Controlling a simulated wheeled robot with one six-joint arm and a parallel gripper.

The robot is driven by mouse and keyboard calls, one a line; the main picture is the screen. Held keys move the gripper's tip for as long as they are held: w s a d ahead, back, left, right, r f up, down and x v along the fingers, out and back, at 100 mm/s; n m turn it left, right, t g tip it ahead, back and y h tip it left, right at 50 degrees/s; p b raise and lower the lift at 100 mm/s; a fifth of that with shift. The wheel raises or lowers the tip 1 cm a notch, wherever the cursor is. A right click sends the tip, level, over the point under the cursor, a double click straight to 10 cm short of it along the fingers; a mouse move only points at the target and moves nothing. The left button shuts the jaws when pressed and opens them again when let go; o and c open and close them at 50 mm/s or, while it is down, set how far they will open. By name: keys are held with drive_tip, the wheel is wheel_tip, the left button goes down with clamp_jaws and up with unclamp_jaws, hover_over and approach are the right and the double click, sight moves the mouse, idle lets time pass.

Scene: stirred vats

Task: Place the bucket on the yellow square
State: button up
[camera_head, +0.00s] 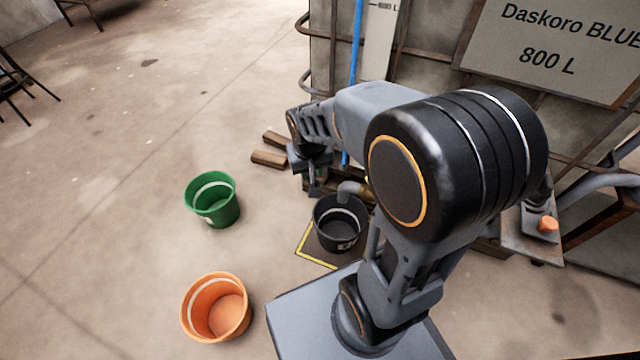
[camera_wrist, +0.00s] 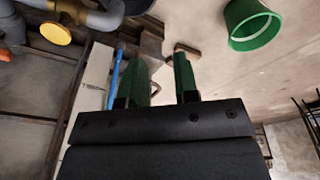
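A black bucket (camera_head: 342,226) with a pale band inside stands upright on the yellow-outlined square (camera_head: 313,249), below a grey pipe outlet. The arm hides part of the square. A green bucket (camera_head: 212,203) stands on the floor to the left and also shows in the wrist view (camera_wrist: 252,22). An orange bucket (camera_head: 215,312) stands nearer, at the lower left. My gripper (camera_head: 314,188) is up beside the vat, behind the black bucket in the picture. In the wrist view its two green fingers (camera_wrist: 162,80) are apart with nothing between them.
The concrete vat (camera_head: 345,60) with metal bars, a blue tube (camera_head: 356,50) and a white gauge (camera_head: 381,40) is close to my arm. The grey pipe (camera_head: 350,188) reaches over the black bucket. Wooden blocks (camera_head: 270,159) lie behind. Floor at left is largely clear.

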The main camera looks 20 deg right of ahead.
drive_tip(key=s+a+r+n+t, duration=0.1)
drive_tip(key=s+r, duration=0.4)
drive_tip(key=s, duration=0.4)
drive_tip(key=shift+a+r+y, duration=0.15)
drive_tip(key=shift+a+y, duration=0.1)
drive_tip(key=shift+y, duration=0.05)
drive_tip(key=shift+s+r, duration=0.1)
drive_tip(key=shift+r, duration=0.05)
